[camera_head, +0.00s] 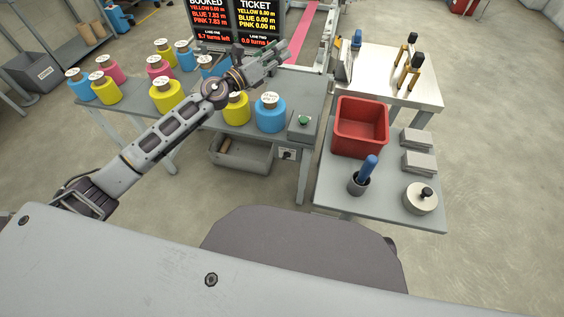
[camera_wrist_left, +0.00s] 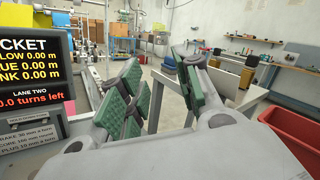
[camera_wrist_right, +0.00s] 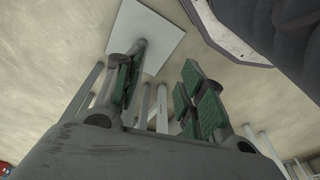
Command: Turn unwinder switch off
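A grey box with a green button (camera_head: 304,120) stands on the right end of the grey bench. A small pale plate with a dark centre (camera_head: 287,154) sits on the bench's front side. I cannot tell which of them is the unwinder switch, or its setting. My left gripper (camera_head: 280,55) is raised over the bench, beyond the yellow and blue spools and in front of the sign. Its green-padded fingers stand apart and empty in the left wrist view (camera_wrist_left: 165,85). My right gripper (camera_wrist_right: 160,90) is open and empty over the floor, outside the head view.
A red bin (camera_head: 361,143) and a cup with a blue-handled tool (camera_head: 363,172) stand on the right-hand table. Blue (camera_head: 270,112) and yellow (camera_head: 236,107) spools stand close below my left arm. A grey crate (camera_head: 240,155) sits under the bench.

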